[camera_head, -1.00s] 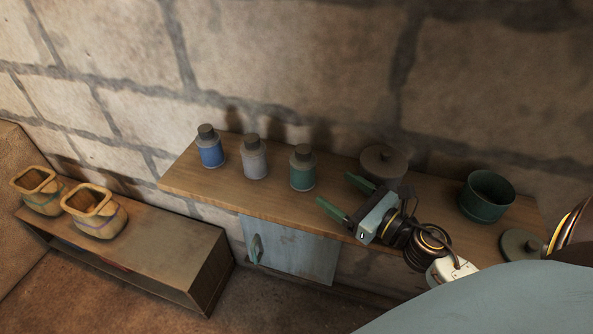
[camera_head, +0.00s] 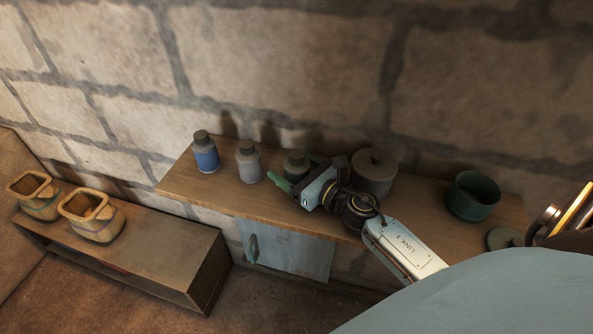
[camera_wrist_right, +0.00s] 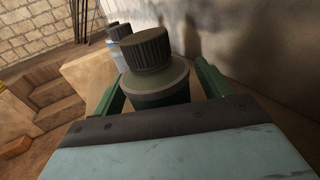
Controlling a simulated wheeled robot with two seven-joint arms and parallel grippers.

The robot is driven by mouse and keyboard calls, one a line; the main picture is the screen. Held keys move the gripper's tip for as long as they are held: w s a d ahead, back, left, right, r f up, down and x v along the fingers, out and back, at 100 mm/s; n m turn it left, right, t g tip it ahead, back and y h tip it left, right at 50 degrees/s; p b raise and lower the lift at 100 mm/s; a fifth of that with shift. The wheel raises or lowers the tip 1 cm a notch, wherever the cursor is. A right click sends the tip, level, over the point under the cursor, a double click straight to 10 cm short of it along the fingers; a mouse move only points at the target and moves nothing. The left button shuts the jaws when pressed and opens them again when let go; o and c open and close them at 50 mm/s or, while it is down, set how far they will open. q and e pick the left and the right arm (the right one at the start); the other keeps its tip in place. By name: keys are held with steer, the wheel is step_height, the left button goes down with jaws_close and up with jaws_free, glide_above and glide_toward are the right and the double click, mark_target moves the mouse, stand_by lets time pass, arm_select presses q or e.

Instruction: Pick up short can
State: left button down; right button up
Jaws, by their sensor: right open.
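A green can with a dark ribbed cap (camera_head: 296,158) stands on the wooden shelf, partly hidden by my right gripper (camera_head: 299,174). In the right wrist view the green can (camera_wrist_right: 155,80) stands between the two green fingers, which are open on either side of it; I cannot tell whether they touch it. A grey can (camera_head: 248,163) and a blue can (camera_head: 206,155) stand upright to its left. Which one is called the short can is not clear from looks alone. My left gripper is not in view.
The wooden shelf (camera_head: 215,200) runs along a stone wall. A lidded brown pot (camera_head: 374,172) stands close behind my right gripper. An open green pot (camera_head: 472,197) and a round lid (camera_head: 505,239) are further right. A low bench (camera_head: 160,240) with two tan pots is at left.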

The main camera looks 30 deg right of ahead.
steer(key=shift+w+a, duration=0.1)
steer(key=shift+w, duration=0.2)
steer(key=shift+c, duration=0.4)
steer(key=shift+r, duration=0.1)
steer(key=c, duration=1)
